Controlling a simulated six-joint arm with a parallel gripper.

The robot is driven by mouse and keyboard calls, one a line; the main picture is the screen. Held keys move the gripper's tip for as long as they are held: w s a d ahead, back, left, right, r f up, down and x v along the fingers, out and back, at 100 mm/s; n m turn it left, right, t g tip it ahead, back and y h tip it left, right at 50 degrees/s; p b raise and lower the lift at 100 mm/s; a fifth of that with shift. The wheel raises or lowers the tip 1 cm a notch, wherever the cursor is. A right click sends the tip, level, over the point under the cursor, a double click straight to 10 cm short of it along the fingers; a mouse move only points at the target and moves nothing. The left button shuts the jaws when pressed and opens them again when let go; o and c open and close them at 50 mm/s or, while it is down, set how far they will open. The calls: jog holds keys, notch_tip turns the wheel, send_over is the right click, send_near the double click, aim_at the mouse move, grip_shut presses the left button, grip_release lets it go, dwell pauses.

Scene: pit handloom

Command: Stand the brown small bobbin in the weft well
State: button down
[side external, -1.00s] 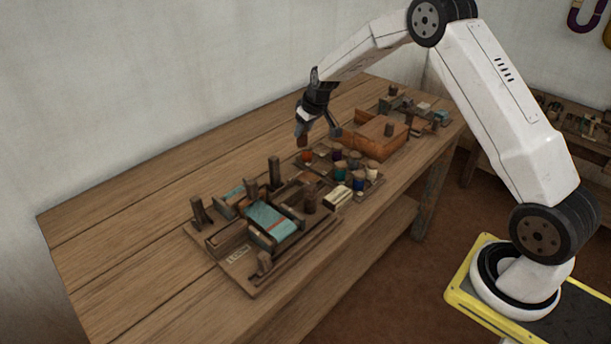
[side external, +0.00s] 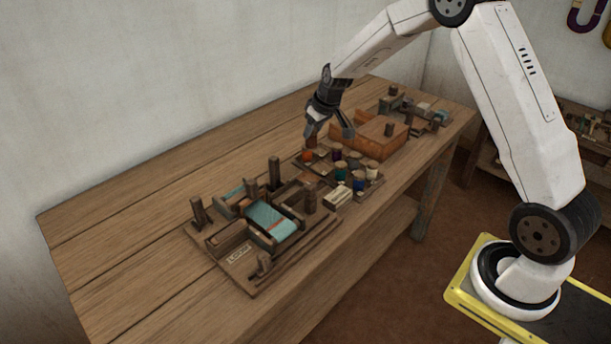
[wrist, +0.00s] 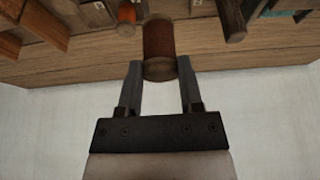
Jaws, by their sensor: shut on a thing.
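The brown small bobbin (wrist: 160,45) is upright-looking in the side view and sits between my two fingertips in the wrist view. My gripper (wrist: 160,76) is shut on its near end. In the side view my gripper (side external: 328,128) is over the back left of the bobbin tray (side external: 325,180), and the bobbin (side external: 311,141) shows below the left finger. An orange bobbin (side external: 308,156) stands close beneath it. I cannot tell which opening is the weft well, nor whether the bobbin's lower end touches anything.
The loom board (side external: 240,265) with upright posts lies at the front left. Several coloured bobbins stand in the tray. An orange-brown box (side external: 378,138) is close behind it on the right. The table's left and back are clear.

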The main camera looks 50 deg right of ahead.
jog(key=shift+s, duration=0.15)
jog(key=s+a+r, duration=0.1)
jog(key=s+a, duration=0.2)
jog(key=s, duration=1)
jog(key=shift+a+r, duration=0.15)
jog(key=shift+a, duration=0.2)
jog(key=w+d+f, duration=0.2)
jog(key=w+f, duration=0.7)
jog(key=w, duration=0.4)
jog(key=shift+d+f, duration=0.15)
jog(key=shift+d, duration=0.05)
jog(key=shift+w+f, duration=0.1)
jog(key=shift+w, duration=0.05)
